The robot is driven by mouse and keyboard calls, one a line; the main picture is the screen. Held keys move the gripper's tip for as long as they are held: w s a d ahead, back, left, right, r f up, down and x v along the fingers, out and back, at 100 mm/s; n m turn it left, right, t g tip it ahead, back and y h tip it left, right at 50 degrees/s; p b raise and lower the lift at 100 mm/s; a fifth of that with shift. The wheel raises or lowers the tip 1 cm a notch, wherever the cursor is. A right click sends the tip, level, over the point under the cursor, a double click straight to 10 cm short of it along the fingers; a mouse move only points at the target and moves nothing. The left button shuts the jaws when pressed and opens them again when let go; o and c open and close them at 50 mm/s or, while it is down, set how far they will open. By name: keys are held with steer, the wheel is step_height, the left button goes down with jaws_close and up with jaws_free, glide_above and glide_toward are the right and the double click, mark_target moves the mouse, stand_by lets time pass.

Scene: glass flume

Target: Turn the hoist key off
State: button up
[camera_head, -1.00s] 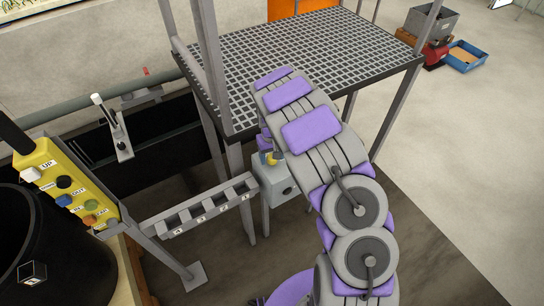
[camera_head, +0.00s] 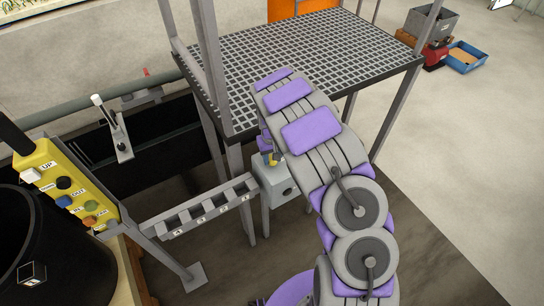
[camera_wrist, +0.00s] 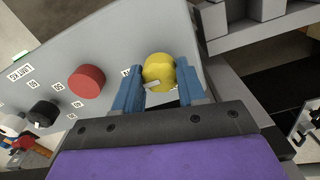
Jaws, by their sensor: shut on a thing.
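The hoist key appears to be the round yellow knob (camera_wrist: 158,70) with a small white pointer, on a grey panel (camera_wrist: 120,40) in the wrist view. My gripper (camera_wrist: 159,78) has one blue finger on each side of this knob and is shut on it. The pointer lies nearly level in that view. My arm hides most of the gripper there.
A red button (camera_wrist: 86,82) and a black knob (camera_wrist: 43,113) sit beside the key. A metal grating platform (camera_head: 300,60) stands behind the box. A slotted grey rack (camera_head: 200,208) and a yellow pendant (camera_head: 65,187) are at the left. Open floor lies right.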

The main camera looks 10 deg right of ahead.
steer(key=m+p, duration=0.1)
steer(key=m, duration=0.2)
steer(key=shift+m+p, duration=0.3)
steer(key=shift+m, duration=0.1)
steer(key=m+p, duration=0.1)
steer(key=m, duration=0.4)
steer(key=shift+m, duration=0.3)
steer(key=m, duration=0.4)
steer(key=shift+w+m, duration=0.1)
steer(key=shift+m, duration=2.2)
steer(key=o, duration=1)
steer(key=shift+a, duration=0.15)
steer(key=shift+o, duration=0.2)
